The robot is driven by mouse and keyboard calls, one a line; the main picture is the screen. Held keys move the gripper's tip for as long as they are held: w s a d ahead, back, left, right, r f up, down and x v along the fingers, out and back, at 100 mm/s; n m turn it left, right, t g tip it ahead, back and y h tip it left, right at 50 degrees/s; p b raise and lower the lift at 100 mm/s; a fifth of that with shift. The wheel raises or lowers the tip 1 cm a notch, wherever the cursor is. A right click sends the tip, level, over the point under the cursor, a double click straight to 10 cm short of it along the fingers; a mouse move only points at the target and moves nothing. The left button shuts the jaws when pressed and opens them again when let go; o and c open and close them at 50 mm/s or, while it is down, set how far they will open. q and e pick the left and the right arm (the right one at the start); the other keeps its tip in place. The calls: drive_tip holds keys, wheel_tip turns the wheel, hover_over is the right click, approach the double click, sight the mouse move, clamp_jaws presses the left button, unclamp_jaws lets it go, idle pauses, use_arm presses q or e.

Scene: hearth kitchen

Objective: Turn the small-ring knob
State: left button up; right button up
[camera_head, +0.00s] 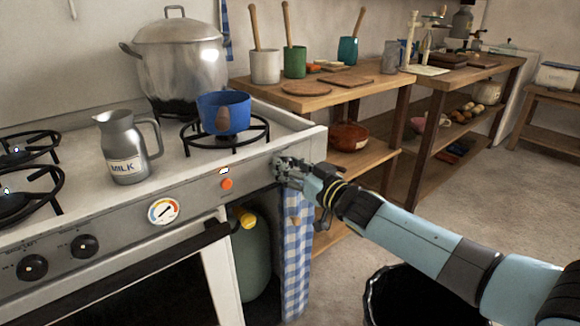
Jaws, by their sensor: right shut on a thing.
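The white stove (110,221) has a sloping front panel with two black knobs at its left, one knob (32,267) and another (84,246). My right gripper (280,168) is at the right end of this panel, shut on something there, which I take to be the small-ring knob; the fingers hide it. A small blue pot (224,114) sits on the right burner ring (188,137), above and left of the gripper. An orange-red light or button (226,184) and a round dial (163,211) lie left of the gripper. My left gripper is not in view.
A milk jug (125,146) and a big lidded pot (178,63) stand on the stove. A blue checked cloth (298,250) and a green gas bottle (251,258) are below the gripper. A dark bin (400,300) is under my arm. Wooden benches (300,99) stand to the right.

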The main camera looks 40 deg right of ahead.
drive_tip(key=n+b, duration=0.2)
drive_tip(key=n, duration=0.9)
drive_tip(key=shift+a+f, duration=0.1)
drive_tip(key=shift+a, duration=0.05)
drive_tip(key=shift+n, duration=0.4)
drive_tip(key=o, duration=1.1)
drive_tip(key=shift+o, duration=0.2)
drive_tip(key=shift+s, duration=0.1)
drive_tip(key=s, duration=1.1)
drive_tip(key=shift+s+d, duration=0.4)
drive_tip(key=shift+d, duration=0.05)
